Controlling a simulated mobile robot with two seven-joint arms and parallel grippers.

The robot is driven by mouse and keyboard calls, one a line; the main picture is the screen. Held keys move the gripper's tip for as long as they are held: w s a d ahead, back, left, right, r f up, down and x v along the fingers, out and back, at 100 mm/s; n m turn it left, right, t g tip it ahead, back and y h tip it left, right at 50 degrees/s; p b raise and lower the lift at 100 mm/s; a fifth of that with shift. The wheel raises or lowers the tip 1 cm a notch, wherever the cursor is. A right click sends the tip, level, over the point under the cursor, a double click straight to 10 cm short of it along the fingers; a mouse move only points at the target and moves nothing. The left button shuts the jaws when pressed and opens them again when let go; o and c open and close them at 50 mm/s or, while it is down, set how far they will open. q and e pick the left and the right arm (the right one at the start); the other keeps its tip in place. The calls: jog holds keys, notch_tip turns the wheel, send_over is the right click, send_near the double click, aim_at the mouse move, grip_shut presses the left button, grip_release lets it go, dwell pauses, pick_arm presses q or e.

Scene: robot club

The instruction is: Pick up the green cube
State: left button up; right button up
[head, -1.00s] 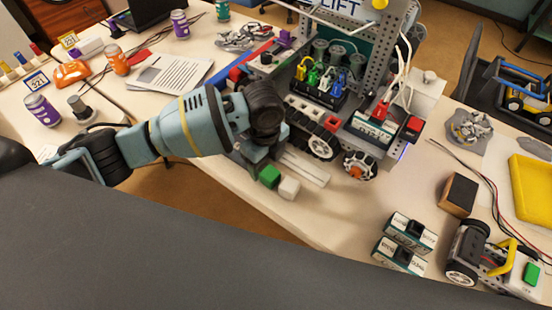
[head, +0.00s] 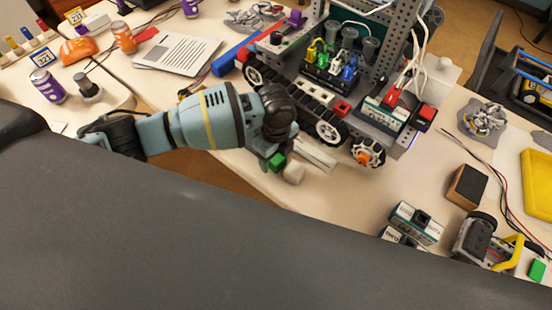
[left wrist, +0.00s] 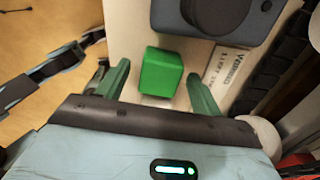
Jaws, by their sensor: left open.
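In the left wrist view the green cube (left wrist: 161,72) lies between the two green fingers of my left gripper (left wrist: 160,82). The fingers are open, with a gap on both sides of the cube. My right gripper does not show.
A wheeled robot (head: 325,95) stands just behind the cubes. Two small boxes (head: 415,222) and a brown block (head: 466,186) are to the right. Bare table lies between the cubes and these boxes.

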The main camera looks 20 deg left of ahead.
pick_arm(q)
jog(key=shift+f, duration=0.8)
jog(key=shift+c, duration=0.3)
jog(key=c, duration=1)
jog(key=shift+r, duration=0.15)
notch_tip(320, 180, up, 10)
jog(key=shift+f+p, duration=0.1)
jog(key=shift+p, duration=0.35)
